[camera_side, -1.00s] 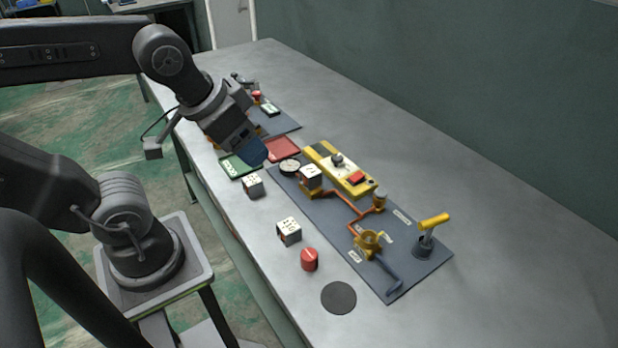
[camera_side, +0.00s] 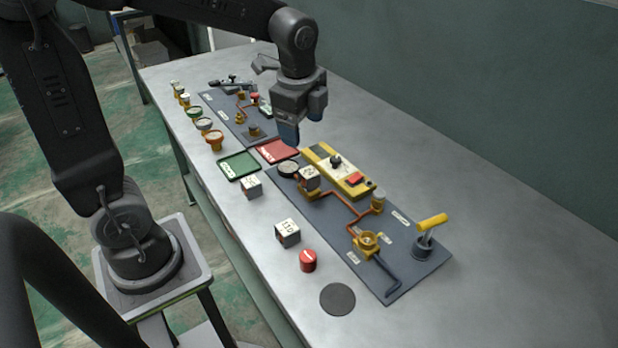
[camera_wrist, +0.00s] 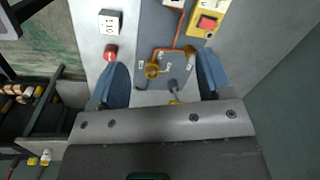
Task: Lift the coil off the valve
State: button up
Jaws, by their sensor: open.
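The coil (camera_side: 309,178) is a pale box with dark marks, seated on the orange-piped valve at the far left part of the dark board (camera_side: 335,225). The valve under it is mostly hidden by the coil. A pale piece cut by the top edge of the wrist view may be the coil. My gripper (camera_side: 288,135) is above and behind the coil, apart from it, near the red tray. In the wrist view its two blue fingers (camera_wrist: 162,76) are spread with nothing held between them.
Two loose boxes (camera_side: 251,187) (camera_side: 287,232), a red cap (camera_side: 308,260) and a black disc (camera_side: 337,299) lie left of the board. A yellow unit (camera_side: 345,176) stands close beside the coil; a yellow-handled lever (camera_side: 430,224) rises at right. Green (camera_side: 238,165) and red (camera_side: 277,151) trays lie behind.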

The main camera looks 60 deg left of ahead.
aim_at(309, 172)
jog(key=w+a+f+m, duration=0.1)
jog(key=f, duration=0.3)
jog(key=w+a+f+m+g, duration=0.1)
jog(key=f+m, duration=0.1)
jog(key=f, duration=0.2)
jog(key=w+f+m, duration=0.1)
jog(key=w+f, duration=0.1)
jog(key=f, duration=0.2)
jog(key=shift+w+a+f+m, duration=0.1)
jog(key=shift+a+f+m, duration=0.05)
jog(key=shift+a+m, duration=0.2)
jog(key=shift+a+f, duration=0.2)
jog(key=shift+f, duration=0.7)
jog(key=shift+a+f, duration=0.2)
jog(key=shift+f, duration=0.65)
jog(key=shift+a+f, duration=0.2)
jog(key=shift+f, duration=0.7)
jog(key=shift+c, duration=0.3)
jog(key=c, duration=0.9)
